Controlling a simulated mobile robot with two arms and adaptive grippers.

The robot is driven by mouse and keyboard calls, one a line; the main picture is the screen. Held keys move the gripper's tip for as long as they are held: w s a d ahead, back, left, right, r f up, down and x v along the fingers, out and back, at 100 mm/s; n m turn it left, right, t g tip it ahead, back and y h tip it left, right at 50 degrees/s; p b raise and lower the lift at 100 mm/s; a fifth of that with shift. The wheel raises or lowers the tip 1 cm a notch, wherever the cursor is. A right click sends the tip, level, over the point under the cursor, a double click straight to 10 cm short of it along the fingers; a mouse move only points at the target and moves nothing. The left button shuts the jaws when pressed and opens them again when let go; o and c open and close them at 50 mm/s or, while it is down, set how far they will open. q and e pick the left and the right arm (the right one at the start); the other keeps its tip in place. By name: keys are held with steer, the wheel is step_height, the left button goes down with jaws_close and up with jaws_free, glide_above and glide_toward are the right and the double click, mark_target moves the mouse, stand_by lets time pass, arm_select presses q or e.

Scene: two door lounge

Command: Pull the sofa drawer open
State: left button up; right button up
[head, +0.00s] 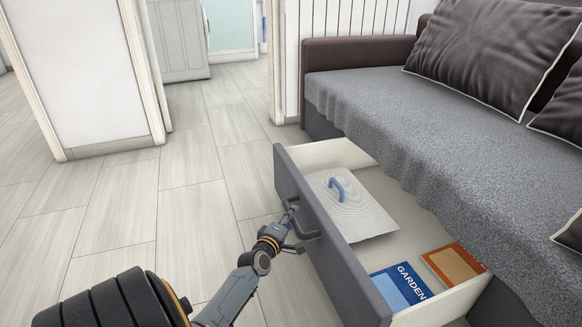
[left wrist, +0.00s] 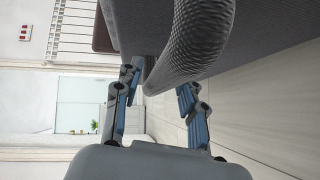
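The sofa drawer (head: 335,248) stands well out from under the grey-covered sofa (head: 420,120), its inside showing. Its dark bar handle (head: 306,226) is on the grey front panel. My left gripper (head: 291,220) is at this handle, in front of the panel. The exact contact is partly hidden. My right gripper is not in view.
Dark cushions (head: 490,50) rest on the sofa. A white wall end (head: 95,80) stands at left. Pale floor (head: 190,200) is clear before the drawer.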

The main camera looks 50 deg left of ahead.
arm_select(q)
steer(key=v, duration=1.2)
stand_by(0.6)
